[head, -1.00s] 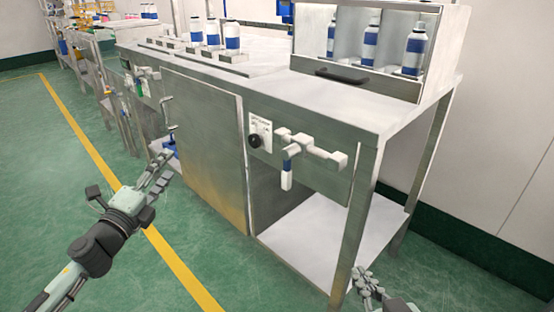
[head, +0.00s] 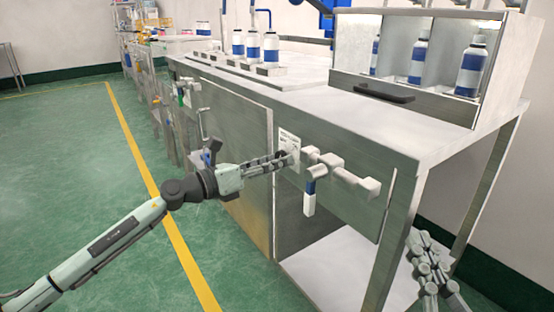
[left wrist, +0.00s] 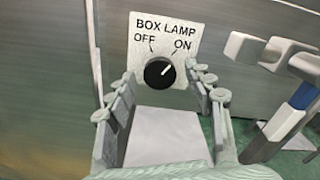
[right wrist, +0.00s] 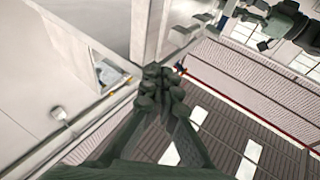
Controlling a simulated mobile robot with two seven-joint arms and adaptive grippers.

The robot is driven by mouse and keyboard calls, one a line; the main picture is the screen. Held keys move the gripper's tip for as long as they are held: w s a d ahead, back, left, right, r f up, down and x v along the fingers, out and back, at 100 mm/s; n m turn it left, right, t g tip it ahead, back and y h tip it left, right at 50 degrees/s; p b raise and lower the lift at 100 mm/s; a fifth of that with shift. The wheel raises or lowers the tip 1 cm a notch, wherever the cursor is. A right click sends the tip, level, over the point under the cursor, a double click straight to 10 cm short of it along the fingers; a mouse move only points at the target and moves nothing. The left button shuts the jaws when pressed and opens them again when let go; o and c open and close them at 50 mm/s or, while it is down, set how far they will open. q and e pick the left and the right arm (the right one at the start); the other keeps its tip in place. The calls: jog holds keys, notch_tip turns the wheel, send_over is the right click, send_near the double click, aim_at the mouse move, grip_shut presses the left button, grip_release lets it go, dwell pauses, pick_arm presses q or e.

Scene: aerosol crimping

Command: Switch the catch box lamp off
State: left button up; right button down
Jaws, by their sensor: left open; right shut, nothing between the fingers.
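The box lamp knob (left wrist: 159,72) is a round black dial on a white plate (left wrist: 143,35) marked BOX LAMP, OFF and ON. Its white pointer line leans up and right, toward ON. My left gripper (left wrist: 163,85) is open, with a finger to either side of the knob in the left wrist view; I cannot tell if they touch it. In the head view my left gripper (head: 285,160) reaches the plate on the bench front and hides most of the knob. My right gripper (head: 425,250) is shut and empty near the bench's right leg; it also shows in the right wrist view (right wrist: 160,75).
A white valve with a blue-and-white handle (head: 311,190) juts out just right of the plate. The catch box (head: 400,95) with blue-banded cans stands on the steel bench (head: 330,105). More cans stand in holders at the back left. The green floor at left is clear.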

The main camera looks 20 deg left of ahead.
pick_arm(q)
jog(key=shift+w+d, duration=0.25)
jog(key=shift+w, duration=0.05)
pick_arm(e)
jog(key=shift+w+f, duration=0.1)
jog(key=shift+f, duration=0.15)
pick_arm(q)
jog(key=c, duration=1.2)
pick_arm(e)
jog(key=shift+d, duration=0.1)
jog(key=d+f+g+h+p, duration=0.2)
jog(key=d+f+g+h, duration=0.15)
jog(key=f, duration=0.35)
jog(key=d+f+g+h+p, duration=0.2)
jog(key=d+f+g, duration=0.2)
jog(key=f, duration=0.3)
jog(key=s+d+f+m+g+h+p, duration=0.1)
jog(key=s+d+f+g+h, duration=0.1)
jog(key=s+d+f+g, duration=0.35)
jog(key=s+d+f+m+g+h+p, duration=0.1)
jog(key=s+d+f+g+h+p, duration=0.15)
jog(key=s+d, duration=0.45)
pick_arm(q)
jog(key=shift+n+p, duration=2.25)
jog(key=shift+n, duration=3.85)
pick_arm(e)
notch_tip(320, 180, down, 13)
jog(key=w+a+g+y, duration=0.1)
jog(key=shift+w+y, duration=0.15)
jog(key=shift+y, duration=0.15)
